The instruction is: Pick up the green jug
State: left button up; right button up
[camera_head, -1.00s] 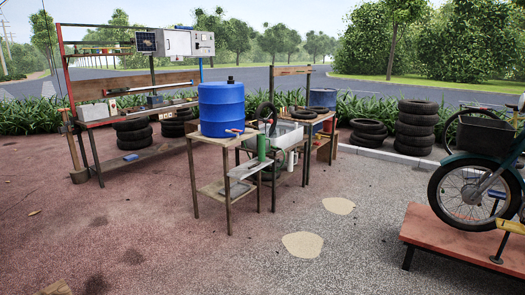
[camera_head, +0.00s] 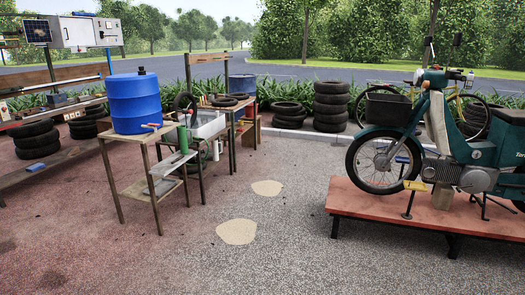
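A slim green upright object (camera_head: 183,139) shows at the right edge of the wooden stand that bears the blue barrel. It is small from here, and I cannot tell whether it is the green jug; no other green jug is clear to me. The wooden stand (camera_head: 145,140) has a lower shelf (camera_head: 140,189). The blue barrel (camera_head: 136,104) is on its top, left of the green object. Neither of my grippers shows in this view.
A metal basin (camera_head: 207,125) stands just right of the green object. A teal moped (camera_head: 440,160) is on a low red platform (camera_head: 400,208) at the right. Stacked tires (camera_head: 331,105) stand behind. Open paved ground (camera_head: 270,250) with pale patches lies in front.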

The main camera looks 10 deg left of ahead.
aim_at(182, 130)
jog(key=i+j+u, duration=0.35)
jog(key=i, duration=0.45)
jog(key=i+u, duration=0.3)
jog(key=i, duration=2.4)
